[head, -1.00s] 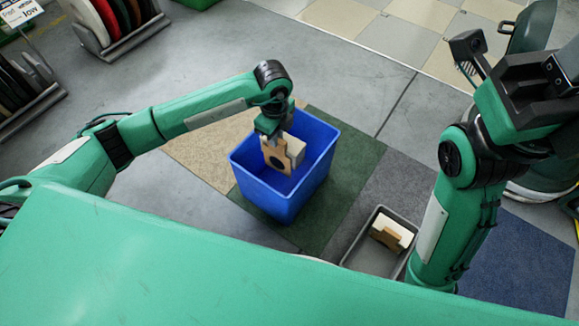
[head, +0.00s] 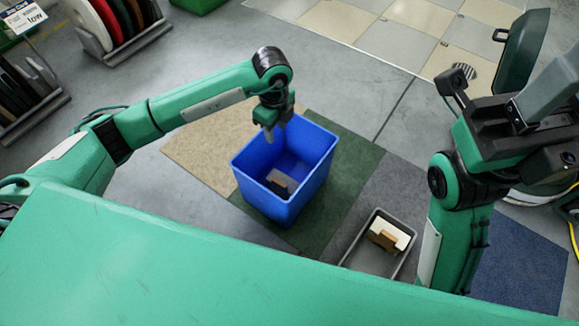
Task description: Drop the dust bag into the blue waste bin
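The blue waste bin (head: 262,193) stands upright on the floor mats in the middle of the head view. The dust bag (head: 281,182), with its brown card collar and dark hole, lies inside the bin, low down, partly hidden by the near wall. My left gripper (head: 275,134) hangs over the bin's far left rim, fingers pointing down. It is open and empty, apart from the bag. My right arm is at the right side, bent up near the camera. Its gripper (head: 456,88) is dark and partly hidden, and its finger opening is unclear.
A grey tray (head: 347,256) right of the bin holds another white bag with a brown collar (head: 391,236). Tan, green, grey and blue mats cover the floor. Racks of discs (head: 112,30) stand at upper left. A green machine (head: 523,42) stands at upper right.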

